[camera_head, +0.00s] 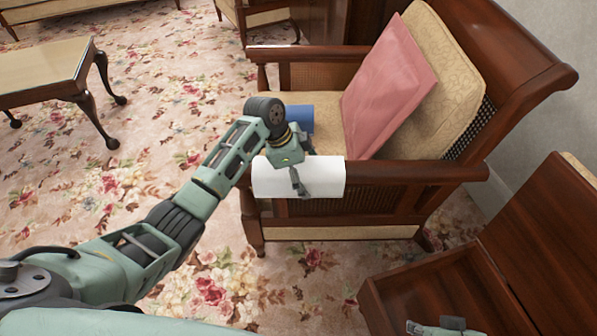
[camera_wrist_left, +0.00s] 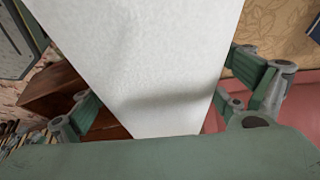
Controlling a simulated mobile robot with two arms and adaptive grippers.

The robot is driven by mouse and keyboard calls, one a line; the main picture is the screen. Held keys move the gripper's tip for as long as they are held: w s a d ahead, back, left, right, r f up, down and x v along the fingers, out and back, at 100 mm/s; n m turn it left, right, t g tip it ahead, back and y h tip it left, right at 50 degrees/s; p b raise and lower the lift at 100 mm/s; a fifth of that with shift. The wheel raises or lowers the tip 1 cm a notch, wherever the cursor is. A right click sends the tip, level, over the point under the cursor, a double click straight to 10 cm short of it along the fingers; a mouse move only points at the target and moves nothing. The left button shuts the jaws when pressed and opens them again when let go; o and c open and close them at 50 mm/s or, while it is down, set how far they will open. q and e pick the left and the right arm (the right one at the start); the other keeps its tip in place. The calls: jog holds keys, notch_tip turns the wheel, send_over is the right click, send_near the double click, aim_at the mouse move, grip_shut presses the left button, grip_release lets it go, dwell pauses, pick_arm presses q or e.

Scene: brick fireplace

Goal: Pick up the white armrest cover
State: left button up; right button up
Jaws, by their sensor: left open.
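The white armrest cover (camera_head: 325,178) is draped over the near armrest of the wooden armchair, at its front end. My left gripper (camera_head: 302,166) is at the cover, with one finger in front of its near side. In the left wrist view the white cover (camera_wrist_left: 150,70) fills the middle, between the two open green and grey fingers (camera_wrist_left: 160,108). I cannot tell whether the fingers touch it. Part of the cover is hidden behind the gripper in the head view. A piece of my right gripper (camera_head: 440,327) shows at the bottom edge; its fingers are not clear.
A pink cushion (camera_head: 388,88) leans on the chair's backrest. A blue object (camera_head: 299,118) lies on the seat just behind my left gripper. A wooden cabinet (camera_head: 530,240) with an open drawer stands at the right. A low table (camera_head: 45,72) stands at the left, with open carpet between.

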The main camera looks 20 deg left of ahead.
pick_arm(q)
jog(key=shift+c, duration=0.5)
jog(key=c, duration=1.1)
jog(key=shift+r, duration=0.15)
